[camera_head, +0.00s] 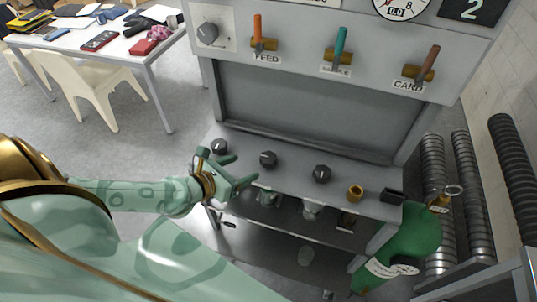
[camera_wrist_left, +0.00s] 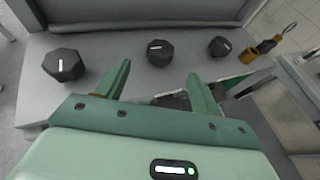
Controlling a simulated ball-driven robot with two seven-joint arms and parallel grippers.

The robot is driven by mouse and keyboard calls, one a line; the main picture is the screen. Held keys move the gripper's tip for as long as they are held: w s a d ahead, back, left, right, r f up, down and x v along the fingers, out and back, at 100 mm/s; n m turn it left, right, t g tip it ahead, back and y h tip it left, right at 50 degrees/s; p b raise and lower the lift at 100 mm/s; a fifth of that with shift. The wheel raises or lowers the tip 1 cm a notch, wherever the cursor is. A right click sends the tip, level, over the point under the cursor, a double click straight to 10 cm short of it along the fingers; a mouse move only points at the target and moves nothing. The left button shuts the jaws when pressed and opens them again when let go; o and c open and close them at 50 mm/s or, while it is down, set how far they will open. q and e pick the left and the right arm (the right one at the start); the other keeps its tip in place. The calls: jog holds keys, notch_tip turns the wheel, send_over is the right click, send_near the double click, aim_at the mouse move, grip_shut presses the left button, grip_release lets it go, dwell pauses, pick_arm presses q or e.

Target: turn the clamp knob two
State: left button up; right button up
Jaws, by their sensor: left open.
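Three black faceted knobs stand in a row on the grey ledge of the machine. The middle knob (camera_head: 268,159) fits clamp knob two, though I see no label on it. In the left wrist view this middle knob (camera_wrist_left: 159,52) shows a white mark lying roughly crosswise, and it appears just beyond the gap between my fingertips. My left gripper (camera_head: 243,170) is open and empty, left of the middle knob and apart from it. Its two green fingers also show in the left wrist view (camera_wrist_left: 158,72). My right gripper is out of view.
The left knob (camera_head: 219,146) and right knob (camera_head: 321,174) flank the middle one. Above is a panel with orange (camera_head: 258,29), teal (camera_head: 340,43) and brown (camera_head: 429,62) levers.

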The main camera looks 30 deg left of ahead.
aim_at(268, 157)
pick_arm(q)
jog(key=x, duration=1.1)
jog(key=shift+w+d+f, duration=0.1)
jog(key=shift+w+d, duration=0.2)
jog(key=shift+w, duration=0.05)
jog(key=shift+c, duration=0.4)
jog(key=c, duration=0.9)
